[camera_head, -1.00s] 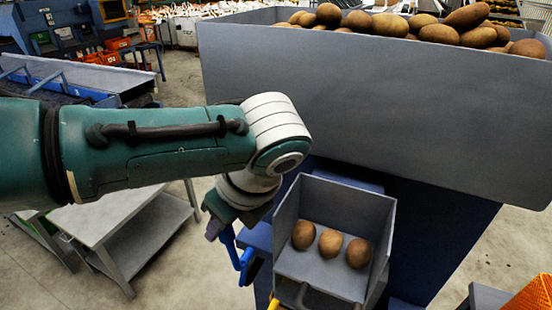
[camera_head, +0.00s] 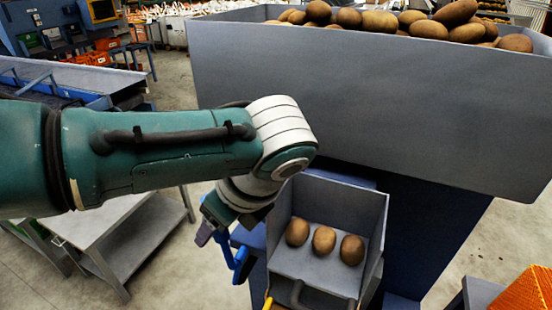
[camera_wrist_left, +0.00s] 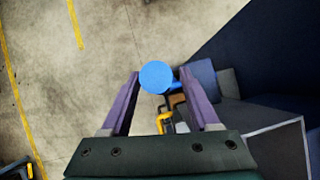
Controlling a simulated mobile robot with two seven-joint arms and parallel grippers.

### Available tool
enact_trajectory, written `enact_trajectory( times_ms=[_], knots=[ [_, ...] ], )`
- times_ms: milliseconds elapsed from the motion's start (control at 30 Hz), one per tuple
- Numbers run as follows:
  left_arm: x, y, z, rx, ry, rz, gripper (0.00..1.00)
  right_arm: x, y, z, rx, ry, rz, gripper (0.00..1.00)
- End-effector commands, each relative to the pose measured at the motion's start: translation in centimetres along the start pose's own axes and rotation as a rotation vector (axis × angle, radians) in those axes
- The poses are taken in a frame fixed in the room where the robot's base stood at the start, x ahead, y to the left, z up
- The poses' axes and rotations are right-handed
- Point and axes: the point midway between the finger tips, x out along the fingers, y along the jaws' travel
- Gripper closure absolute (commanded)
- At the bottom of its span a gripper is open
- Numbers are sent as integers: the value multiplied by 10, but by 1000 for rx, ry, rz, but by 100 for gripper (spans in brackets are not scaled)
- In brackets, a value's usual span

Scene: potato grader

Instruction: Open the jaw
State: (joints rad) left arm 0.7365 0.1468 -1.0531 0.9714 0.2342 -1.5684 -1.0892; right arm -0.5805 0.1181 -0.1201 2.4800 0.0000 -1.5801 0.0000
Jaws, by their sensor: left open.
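My left gripper (camera_head: 215,233) is at the left side of the small grey tray (camera_head: 376,220) in the head view. In the left wrist view its two purple fingers (camera_wrist_left: 159,74) are spread apart. A blue round knob (camera_wrist_left: 157,77) shows between the fingertips; I cannot tell whether either finger touches it. In the head view a blue lever-like part (camera_head: 240,262) hangs beside the gripper, left of the tray. My wrist hides part of this area. My right gripper is not in view.
Three potatoes (camera_head: 324,240) lie in the small tray. A large grey hopper (camera_head: 350,100) heaped with potatoes stands behind it. A grey table (camera_head: 105,222) is at the left. An orange crate (camera_head: 525,292) is at the lower right. Yellow parts (camera_wrist_left: 164,122) sit below the knob.

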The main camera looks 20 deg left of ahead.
Motion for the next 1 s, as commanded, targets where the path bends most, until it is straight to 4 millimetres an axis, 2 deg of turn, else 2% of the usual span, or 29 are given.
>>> enact_trajectory(
  times_ms=[133,233,500,700,1000],
  knots=[
    [-1,0,0,0,0,0,38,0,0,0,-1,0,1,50],
    [-11,-1,0,0,1,-2,38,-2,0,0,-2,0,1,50],
    [-63,-1,-1,0,3,-6,38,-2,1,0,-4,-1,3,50],
    [-92,-1,-1,-1,1,-3,38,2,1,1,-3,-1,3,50],
    [-100,0,0,0,0,0,38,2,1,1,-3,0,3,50]
  ],
)
